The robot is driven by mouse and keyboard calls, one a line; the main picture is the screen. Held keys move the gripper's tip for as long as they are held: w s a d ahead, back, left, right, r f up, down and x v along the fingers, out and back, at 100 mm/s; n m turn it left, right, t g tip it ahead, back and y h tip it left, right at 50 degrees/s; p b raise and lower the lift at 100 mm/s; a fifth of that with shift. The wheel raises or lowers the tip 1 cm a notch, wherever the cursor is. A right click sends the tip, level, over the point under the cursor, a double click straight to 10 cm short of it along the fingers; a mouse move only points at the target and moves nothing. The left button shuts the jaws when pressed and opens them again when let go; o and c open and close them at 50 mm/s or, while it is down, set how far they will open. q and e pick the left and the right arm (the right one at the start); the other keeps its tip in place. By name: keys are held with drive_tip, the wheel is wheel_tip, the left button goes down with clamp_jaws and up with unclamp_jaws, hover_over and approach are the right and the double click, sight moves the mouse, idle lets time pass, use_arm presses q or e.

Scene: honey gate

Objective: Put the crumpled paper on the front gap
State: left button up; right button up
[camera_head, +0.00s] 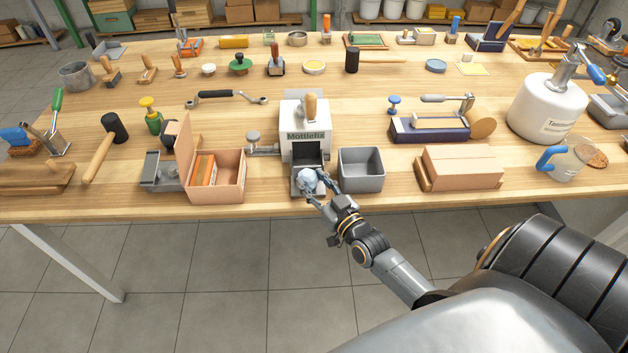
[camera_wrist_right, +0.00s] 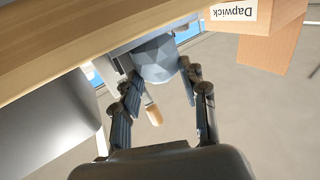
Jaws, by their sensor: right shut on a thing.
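The crumpled paper (camera_head: 308,180) is a pale blue-grey faceted ball in the head view, at the front opening of a grey-white machine labelled Mottlefix (camera_head: 305,138). My right gripper (camera_head: 316,186) is shut on the ball, one finger on each side. The ball also shows between the fingers in the right wrist view (camera_wrist_right: 155,58). The front gap (camera_head: 307,157) is the dark opening above a small grey front tray (camera_head: 297,191); the ball is over this tray. Whether it touches the tray is hidden. My left gripper is not in view.
A grey open bin (camera_head: 361,170) stands close to the right of the machine. An open cardboard box (camera_head: 229,182) is to its left, and a closed brown box (camera_head: 462,167) farther right. The table's front edge is just below the ball.

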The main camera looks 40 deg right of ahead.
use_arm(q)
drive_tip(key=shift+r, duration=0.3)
use_arm(e)
drive_tip(key=shift+r, duration=0.15)
drive_tip(key=shift+w+f, duration=0.1)
drive_tip(key=shift+f, duration=0.15)
drive_tip(key=o, duration=0.7)
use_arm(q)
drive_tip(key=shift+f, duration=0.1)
